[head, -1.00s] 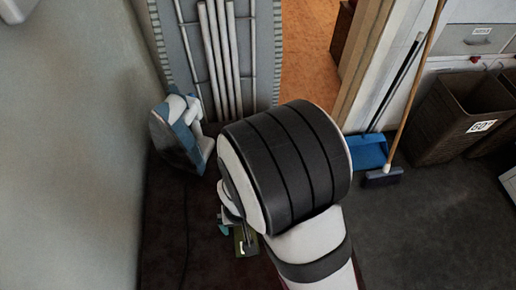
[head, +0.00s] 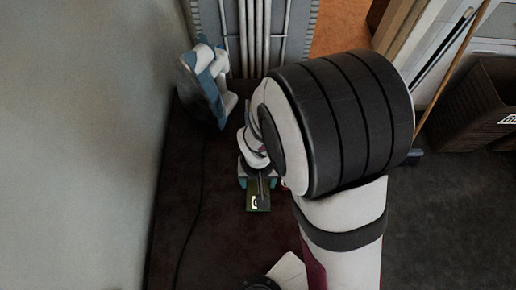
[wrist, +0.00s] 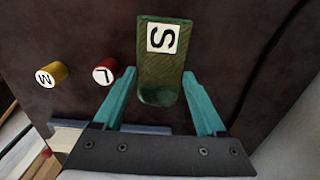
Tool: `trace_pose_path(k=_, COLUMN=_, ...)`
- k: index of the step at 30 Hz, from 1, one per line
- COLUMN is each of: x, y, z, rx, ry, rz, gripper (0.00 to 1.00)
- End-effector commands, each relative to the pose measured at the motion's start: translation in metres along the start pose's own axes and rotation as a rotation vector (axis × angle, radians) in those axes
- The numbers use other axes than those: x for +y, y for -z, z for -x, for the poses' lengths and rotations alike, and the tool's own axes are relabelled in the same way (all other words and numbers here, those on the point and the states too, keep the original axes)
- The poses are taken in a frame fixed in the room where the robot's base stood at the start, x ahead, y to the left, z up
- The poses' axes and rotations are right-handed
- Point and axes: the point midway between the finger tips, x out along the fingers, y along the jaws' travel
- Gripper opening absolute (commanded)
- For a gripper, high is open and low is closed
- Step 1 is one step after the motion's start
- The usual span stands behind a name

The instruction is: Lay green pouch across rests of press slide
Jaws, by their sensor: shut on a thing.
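The green pouch (head: 258,204) carries a white label, which reads as an S in the wrist view (wrist: 163,62). My gripper (wrist: 159,76) has two teal fingers, shut on the pouch's two sides. The pouch reaches out past the fingertips. In the head view my gripper (head: 257,183) is small and partly hidden by my own arm, with the pouch at its end over a dark brown surface. I cannot tell the height of the pouch above that surface. I cannot make out the press slide or its rests in either view.
In the wrist view a yellow cylinder (wrist: 45,75) and a red cylinder (wrist: 105,72) with letter labels stand left of the pouch. A blue and white appliance (head: 206,88) stands near the wall in the head view. A dark cord (head: 190,225) runs along the surface.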

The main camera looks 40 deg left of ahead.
Motion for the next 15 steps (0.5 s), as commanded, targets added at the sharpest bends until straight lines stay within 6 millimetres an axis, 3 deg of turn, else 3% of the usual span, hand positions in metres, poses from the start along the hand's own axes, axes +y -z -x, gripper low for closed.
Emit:
trace_pose_path(k=4, x=0.003, y=0.000, z=0.029, rx=0.005, ry=0.001, rz=-0.002, gripper=0.11)
trace_pose_path(k=15, x=0.089, y=-0.019, z=0.078, rx=0.003, ry=0.000, rz=-0.007, gripper=0.11)
